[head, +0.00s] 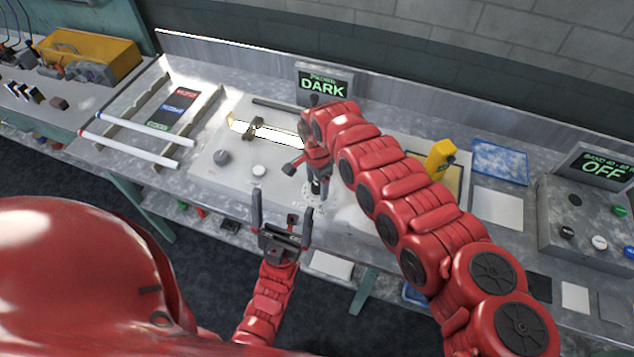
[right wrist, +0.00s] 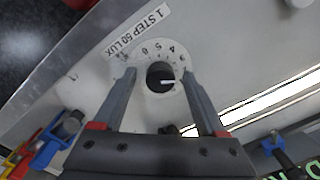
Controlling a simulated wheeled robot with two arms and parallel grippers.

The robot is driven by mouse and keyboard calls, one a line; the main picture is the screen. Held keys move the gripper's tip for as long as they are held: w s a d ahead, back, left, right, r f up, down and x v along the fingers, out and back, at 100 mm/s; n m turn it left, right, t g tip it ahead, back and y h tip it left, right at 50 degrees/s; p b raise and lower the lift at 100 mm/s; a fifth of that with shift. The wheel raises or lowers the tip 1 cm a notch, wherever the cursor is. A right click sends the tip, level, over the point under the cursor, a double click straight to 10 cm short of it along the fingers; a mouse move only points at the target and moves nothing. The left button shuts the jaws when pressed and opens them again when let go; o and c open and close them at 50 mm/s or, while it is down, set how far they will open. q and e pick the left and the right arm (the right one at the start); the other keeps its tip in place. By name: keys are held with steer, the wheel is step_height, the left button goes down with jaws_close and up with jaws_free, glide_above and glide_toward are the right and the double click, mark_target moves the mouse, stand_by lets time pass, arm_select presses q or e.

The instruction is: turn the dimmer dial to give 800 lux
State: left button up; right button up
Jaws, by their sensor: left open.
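The dimmer dial (right wrist: 160,76) is a black knob with a white pointer line, inside a white numbered ring (right wrist: 150,55). A label (right wrist: 137,32) beside it reads "1 STEP 50 LUX". In the wrist view the pointer aims right; the number it meets is not readable. My right gripper (right wrist: 160,74) is open, with a finger on each side of the dial and gaps between. In the head view the right gripper (head: 306,172) hangs over the dial (head: 315,187), partly hiding it. My left gripper (head: 282,210) is open and empty, near the bench's front edge. A display (head: 322,87) reads "DARK".
The panel also bears a grey knob (head: 221,157), a white button (head: 259,171) and a bright glass tube (head: 280,132). A rack with red- and blue-tipped tubes (head: 130,145) lies left. A yellow object (head: 440,157) and a control box reading "OFF" (head: 603,170) stand right.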

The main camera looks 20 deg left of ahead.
jaws_close()
steer(key=n+b, duration=0.2)
steer(key=shift+w+f+n+b, duration=0.1)
steer(key=shift+f+n+b, duration=0.1)
steer(key=shift+n+b, duration=0.2)
steer(key=n+b, duration=1)
steer(key=b, duration=0.2)
steer(key=shift+n, duration=0.4)
steer(key=shift+n+b, duration=1)
steer(key=shift+n, duration=0.1)
steer(key=shift+r+n+b, duration=0.15)
steer(key=shift+n+b, duration=0.4)
steer(key=shift+n, duration=0.35)
steer(key=shift+g, duration=0.3)
steer(key=shift+r, duration=0.1)
